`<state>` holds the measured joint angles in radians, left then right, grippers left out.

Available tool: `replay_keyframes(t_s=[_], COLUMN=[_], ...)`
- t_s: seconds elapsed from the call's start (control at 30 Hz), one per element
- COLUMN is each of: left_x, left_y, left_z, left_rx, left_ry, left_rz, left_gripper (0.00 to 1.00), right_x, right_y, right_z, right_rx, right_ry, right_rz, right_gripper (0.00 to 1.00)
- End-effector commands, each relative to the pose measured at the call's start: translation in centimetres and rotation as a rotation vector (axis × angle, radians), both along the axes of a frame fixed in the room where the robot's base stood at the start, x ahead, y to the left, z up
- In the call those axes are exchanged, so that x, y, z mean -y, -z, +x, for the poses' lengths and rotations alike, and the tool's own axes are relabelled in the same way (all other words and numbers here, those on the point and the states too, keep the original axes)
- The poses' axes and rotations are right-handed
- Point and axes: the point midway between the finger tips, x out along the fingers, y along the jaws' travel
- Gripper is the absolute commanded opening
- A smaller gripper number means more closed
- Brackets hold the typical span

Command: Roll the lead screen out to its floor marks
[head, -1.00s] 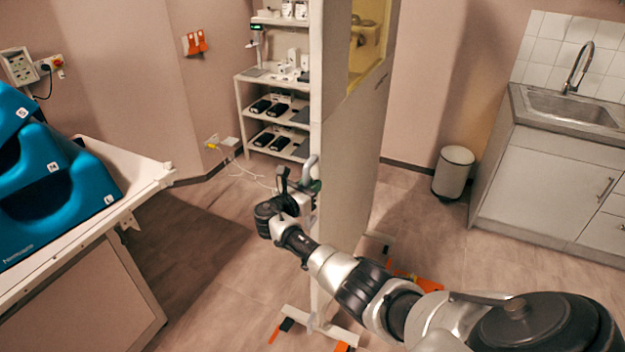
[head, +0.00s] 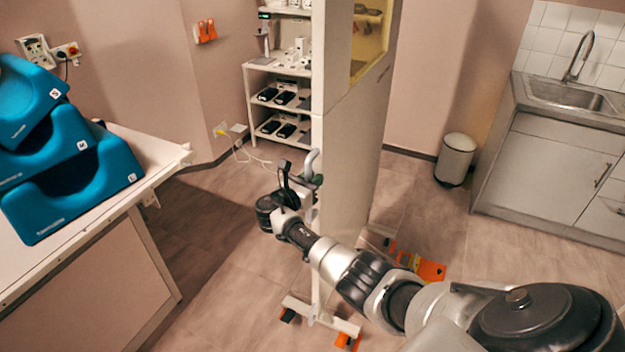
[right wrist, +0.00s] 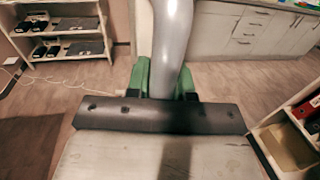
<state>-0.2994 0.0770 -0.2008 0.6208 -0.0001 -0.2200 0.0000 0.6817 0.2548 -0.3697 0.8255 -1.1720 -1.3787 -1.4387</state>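The lead screen (head: 349,140) is a tall pale panel standing upright in the middle of the head view, with a yellowish window (head: 368,42) at its top. Its foot bar (head: 325,317) rests on the floor. A grey tubular handle (head: 311,160) sticks out from its near edge. My right gripper (head: 312,182) is at this handle; in the right wrist view its green-padded fingers (right wrist: 166,80) close on both sides of the grey tube (right wrist: 173,45). Orange pieces show by the feet, a larger one (head: 430,269) on the right; I cannot tell which are floor marks. My left gripper is out of view.
A table (head: 165,168) with blue cushions (head: 75,185) stands on the left. White shelves (head: 248,100) stand behind the screen, with a cable on the floor before them. A bin (head: 456,158) and a sink cabinet (head: 545,165) are on the right. Floor is open between table and screen.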

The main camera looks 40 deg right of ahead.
Motion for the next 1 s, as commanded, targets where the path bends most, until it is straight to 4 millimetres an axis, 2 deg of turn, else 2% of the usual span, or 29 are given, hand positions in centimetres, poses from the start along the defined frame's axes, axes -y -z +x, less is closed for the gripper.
replay_keyframes(t_s=[0.03, 0.13, 0.47, 0.57, 0.8, 1.0], left_x=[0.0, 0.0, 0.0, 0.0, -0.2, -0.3], left_y=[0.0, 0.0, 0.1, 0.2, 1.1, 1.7], left_z=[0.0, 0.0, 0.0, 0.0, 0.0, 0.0], left_rx=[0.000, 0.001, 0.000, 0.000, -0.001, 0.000], left_ry=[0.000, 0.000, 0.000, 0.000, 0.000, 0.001], left_rz=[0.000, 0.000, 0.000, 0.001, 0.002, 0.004], left_gripper=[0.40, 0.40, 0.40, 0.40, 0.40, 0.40], right_x=[-0.1, -0.1, -0.4, -1.4, -6.1, -9.2], right_y=[0.0, 0.0, 0.1, 0.2, 0.3, 0.3], right_z=[0.0, 0.0, -0.1, -0.3, -1.7, -2.6], right_rx=[0.001, 0.000, -0.001, -0.001, 0.001, 0.000], right_ry=[-0.001, -0.001, -0.002, -0.004, -0.006, -0.004], right_rz=[0.000, 0.001, 0.002, 0.002, 0.003, 0.002], right_gripper=[0.30, 0.45, 0.46, 0.46, 0.46, 0.46])
